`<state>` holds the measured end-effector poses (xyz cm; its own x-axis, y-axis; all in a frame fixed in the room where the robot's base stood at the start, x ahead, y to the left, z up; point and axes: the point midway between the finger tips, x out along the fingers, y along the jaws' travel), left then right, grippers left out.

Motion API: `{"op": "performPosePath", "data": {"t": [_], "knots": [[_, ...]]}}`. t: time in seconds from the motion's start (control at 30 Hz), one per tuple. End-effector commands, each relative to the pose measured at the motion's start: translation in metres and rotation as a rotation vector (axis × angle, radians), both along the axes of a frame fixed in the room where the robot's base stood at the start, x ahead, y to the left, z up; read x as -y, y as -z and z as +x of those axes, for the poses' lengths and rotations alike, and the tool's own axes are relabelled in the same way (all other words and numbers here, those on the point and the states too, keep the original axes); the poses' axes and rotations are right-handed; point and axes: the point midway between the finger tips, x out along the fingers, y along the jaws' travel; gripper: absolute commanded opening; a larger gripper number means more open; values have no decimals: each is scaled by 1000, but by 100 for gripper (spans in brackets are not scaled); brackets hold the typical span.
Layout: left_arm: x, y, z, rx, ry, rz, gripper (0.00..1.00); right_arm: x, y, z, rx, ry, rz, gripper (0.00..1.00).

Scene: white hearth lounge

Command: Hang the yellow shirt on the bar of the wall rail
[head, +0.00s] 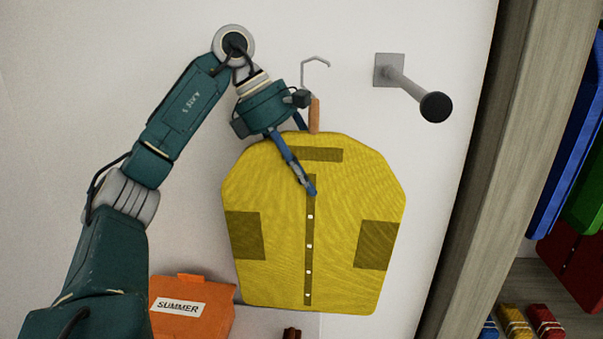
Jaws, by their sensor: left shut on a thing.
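The yellow shirt (345,205) hangs upright in front of the white wall, with darker patches and a row of pale buttons. Its brown hanger stem (314,115) rises from the collar to an open grey metal hook (315,63). My left gripper (308,182) is shut on the shirt from above, one finger down its front; the other finger is mostly hidden behind the shirt. The wall rail (403,84) juts from a square plate and ends in a black knob. The hook is left of the rail and apart from it. My right gripper is not in view.
An orange box (191,307) labelled SUMMER stands at lower left. A wooden shelf unit (510,170) at the right holds blue, green and red items, with small bundles (515,322) below. The wall around the rail is clear.

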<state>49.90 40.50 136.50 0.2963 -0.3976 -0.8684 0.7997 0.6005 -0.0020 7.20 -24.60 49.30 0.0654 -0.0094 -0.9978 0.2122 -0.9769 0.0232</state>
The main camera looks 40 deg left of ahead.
Motion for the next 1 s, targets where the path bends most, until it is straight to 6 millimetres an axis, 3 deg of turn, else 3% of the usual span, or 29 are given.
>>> {"op": "performPosePath", "data": {"t": [0.4,0.63,1.0], "knots": [[28,-1,21,3,1,0,0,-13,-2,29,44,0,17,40],[42,-1,32,3,1,1,0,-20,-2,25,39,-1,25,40],[66,-1,50,3,0,0,0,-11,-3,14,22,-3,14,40]]}}
